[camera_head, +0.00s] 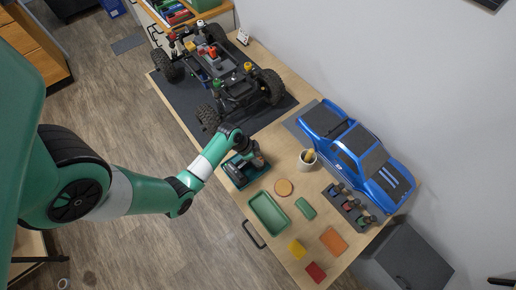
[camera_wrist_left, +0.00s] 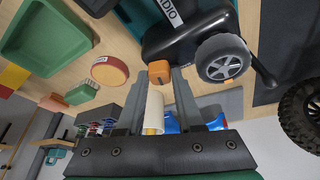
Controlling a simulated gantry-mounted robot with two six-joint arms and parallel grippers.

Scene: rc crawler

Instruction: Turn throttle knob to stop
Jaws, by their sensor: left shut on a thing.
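The black radio transmitter (camera_wrist_left: 195,35) fills the top of the left wrist view, with a grey steering wheel (camera_wrist_left: 222,58) on its side. It also shows in the head view (camera_head: 238,171), lying in a teal tray (camera_head: 235,183) and partly hidden by my arm. A small orange throttle knob (camera_wrist_left: 159,72) with a dark mark sits on the transmitter's edge. My left gripper (camera_wrist_left: 161,74) has its fingertips on either side of this knob and is shut on it. In the head view my left gripper (camera_head: 257,161) is over the transmitter. My right gripper is not in view.
A green tray (camera_head: 268,214), a round tan disc (camera_head: 283,187) and coloured blocks lie below. The crawler chassis (camera_head: 220,75) stands on a dark mat (camera_head: 185,100) behind.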

